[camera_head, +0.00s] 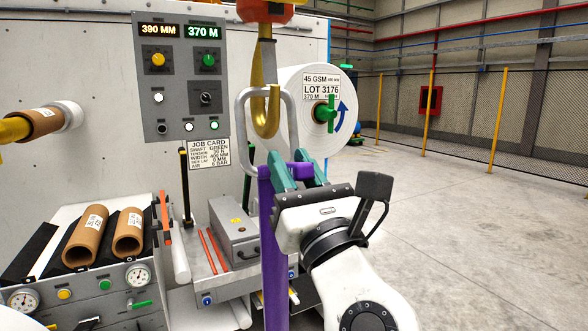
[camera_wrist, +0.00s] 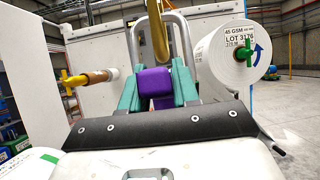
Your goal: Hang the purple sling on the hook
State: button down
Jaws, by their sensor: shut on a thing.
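The purple sling (camera_head: 273,245) hangs as a long purple strap with a rigid grey loop (camera_head: 241,125) standing up from its top. My gripper (camera_head: 300,172) has its teal fingers shut on the sling's purple block, which shows between them in the wrist view (camera_wrist: 155,88). The brass-coloured hook (camera_head: 264,115) hangs from an orange block above. In the head view the hook's bowl lies within the outline of the loop, above the purple block. The hook also shows inside the loop's outline in the wrist view (camera_wrist: 157,35). I cannot tell whether the hook passes through the loop or stands apart in depth.
A large white roll (camera_head: 305,85) with a green knob is close behind the loop. A control panel (camera_head: 181,80) and a grey machine with brown cores (camera_head: 87,235) stand at left. The floor (camera_head: 480,230) at right is open up to a mesh fence.

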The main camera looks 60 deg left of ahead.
jog(key=shift+d+r, duration=0.1)
jog(key=shift+d, duration=0.05)
jog(key=f+b, duration=0.2)
jog(key=f, duration=0.1)
jog(key=shift+d+f+b, duration=0.2)
jog(key=shift+d+b, duration=0.15)
dwell(0.4)
jog(key=shift+s+d+f, duration=0.1)
jog(key=shift+d+f, duration=0.4)
jog(key=shift+f, duration=0.1)
dwell(0.4)
jog(key=c, duration=0.8)
grip_release()
jog(key=shift+o, duration=0.2)
jog(key=shift+f, duration=0.1)
